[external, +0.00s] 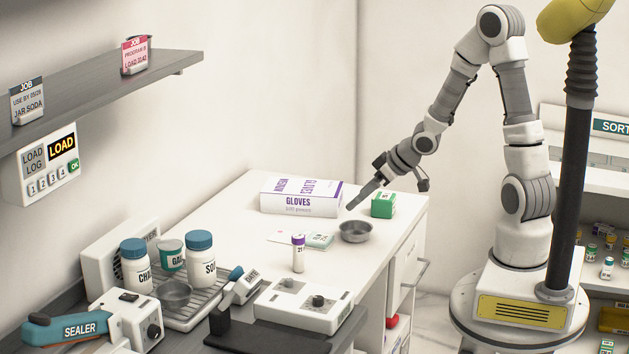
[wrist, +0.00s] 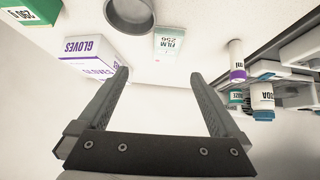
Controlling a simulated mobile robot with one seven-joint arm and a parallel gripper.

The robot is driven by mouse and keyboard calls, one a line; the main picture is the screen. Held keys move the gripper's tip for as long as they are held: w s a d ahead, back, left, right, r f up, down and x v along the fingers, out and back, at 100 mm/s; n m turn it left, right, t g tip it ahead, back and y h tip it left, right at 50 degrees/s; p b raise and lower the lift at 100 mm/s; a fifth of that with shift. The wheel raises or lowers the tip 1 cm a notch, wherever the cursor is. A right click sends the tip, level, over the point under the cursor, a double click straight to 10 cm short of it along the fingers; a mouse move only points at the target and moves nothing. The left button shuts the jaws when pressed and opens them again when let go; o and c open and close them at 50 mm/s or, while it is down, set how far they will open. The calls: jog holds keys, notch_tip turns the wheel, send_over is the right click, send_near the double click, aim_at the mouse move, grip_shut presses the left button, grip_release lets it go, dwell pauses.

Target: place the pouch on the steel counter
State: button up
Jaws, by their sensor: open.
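A flat pack (external: 319,240) with a pale green label lies on the white table; in the wrist view a flat pack (wrist: 168,42) reads FILM 256. A whitish sheet (external: 282,237) lies just left of it in the external view. I cannot tell surely which is the pouch. A grey counter (external: 197,339), possibly the steel one, is at lower left. My gripper (external: 352,205) is over the far part of the white table, near the glove box and green box. It is open and empty in the wrist view (wrist: 160,80), with the film pack beyond the fingertips.
A glove box (external: 300,197), green box (external: 383,204), metal dish (external: 355,232) and purple-capped vial (external: 298,254) stand on the table. Jars on a rack (external: 205,310), a sealer (external: 80,328) and a white device (external: 302,304) crowd the lower left. A shelf (external: 100,85) hangs above.

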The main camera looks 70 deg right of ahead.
jog(key=b, duration=0.3)
send_near(312, 236)
jog(key=shift+w+d+f, duration=0.15)
jog(key=shift+w+f, duration=0.35)
jog(key=shift+f, duration=0.35)
jog(key=shift+w+x, duration=0.2)
jog(key=shift+x, duration=3)
jog(key=shift+r, duration=0.2)
jog(key=shift+c, duration=0.3)
